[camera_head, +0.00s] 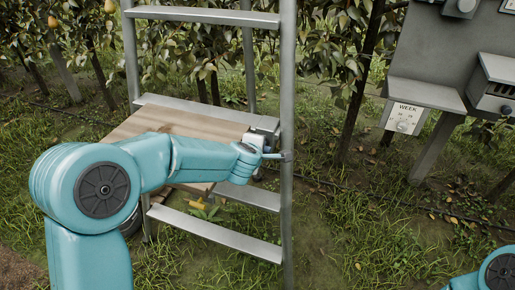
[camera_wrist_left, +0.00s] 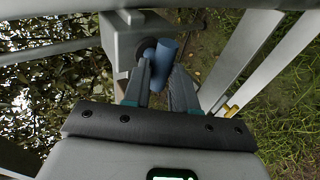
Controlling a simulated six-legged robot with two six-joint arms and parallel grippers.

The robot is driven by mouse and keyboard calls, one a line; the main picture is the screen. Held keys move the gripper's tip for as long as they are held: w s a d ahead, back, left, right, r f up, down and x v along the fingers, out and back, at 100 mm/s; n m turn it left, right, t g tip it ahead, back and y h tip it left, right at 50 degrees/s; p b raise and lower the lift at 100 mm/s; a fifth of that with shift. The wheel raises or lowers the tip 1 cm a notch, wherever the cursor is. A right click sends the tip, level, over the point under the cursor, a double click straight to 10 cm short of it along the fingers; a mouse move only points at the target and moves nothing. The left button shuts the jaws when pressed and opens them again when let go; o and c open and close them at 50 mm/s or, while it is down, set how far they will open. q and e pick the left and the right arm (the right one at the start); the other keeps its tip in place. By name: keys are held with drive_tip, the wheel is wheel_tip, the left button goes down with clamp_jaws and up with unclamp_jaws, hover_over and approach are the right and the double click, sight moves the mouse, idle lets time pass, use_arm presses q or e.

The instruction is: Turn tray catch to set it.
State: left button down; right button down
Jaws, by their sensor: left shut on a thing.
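The wooden tray (camera_head: 165,119) sits across the metal ladder frame. At its right end, by the right upright, is a grey catch housing (camera_head: 264,125). In the left wrist view the housing (camera_wrist_left: 122,38) carries a dark round hub and a blue catch handle (camera_wrist_left: 163,60). My left gripper (camera_head: 272,154) reaches the housing from the left. In the left wrist view its two fingers (camera_wrist_left: 161,78) are shut on the blue handle. In the head view my arm hides part of the tray and the catch. My right gripper is out of view; only part of that arm shows at bottom right.
The ladder's right upright (camera_head: 287,200) stands close beside my left gripper. Its lower step (camera_head: 215,232) is below my arm. Grass lies between; pear trees stand behind.

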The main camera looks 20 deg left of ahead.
use_arm(q)
drive_tip(key=c, duration=0.9)
unclamp_jaws()
drive_tip(key=shift+f, duration=0.15)
drive_tip(key=shift+c, duration=0.2)
drive_tip(key=p+v, duration=0.3)
drive_tip(key=v, duration=1.3)
drive_tip(key=shift+r, duration=0.25)
